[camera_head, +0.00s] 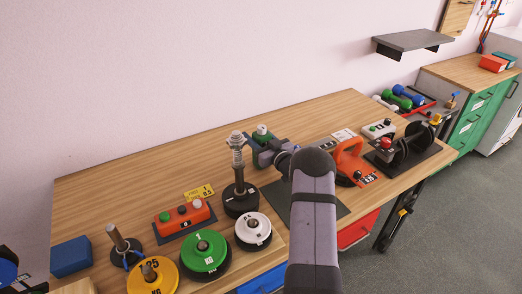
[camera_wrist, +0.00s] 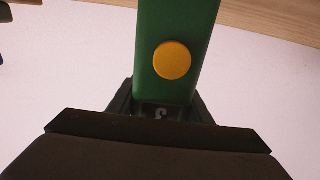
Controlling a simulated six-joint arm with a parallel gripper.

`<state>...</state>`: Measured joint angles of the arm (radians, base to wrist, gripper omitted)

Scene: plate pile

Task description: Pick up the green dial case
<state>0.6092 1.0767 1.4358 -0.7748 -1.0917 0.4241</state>
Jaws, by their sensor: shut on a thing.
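The green dial case (camera_wrist: 178,22) fills the upper middle of the wrist view, with a round yellow dial on its face. My gripper (camera_wrist: 160,105) is shut on its lower end, and a dark label with a pale mark shows there. The pale wall lies behind the case. In the head view my gripper (camera_head: 268,150) is at the back middle of the table, beyond the tall post. A small green part shows at the gripper there, partly hidden by it. I cannot tell from this view how high the case is above the table.
Weight plates in yellow (camera_head: 153,274), green (camera_head: 203,254) and white (camera_head: 253,230) lie at the front left. A threaded post (camera_head: 239,165) stands close to my gripper. The back left tabletop is clear.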

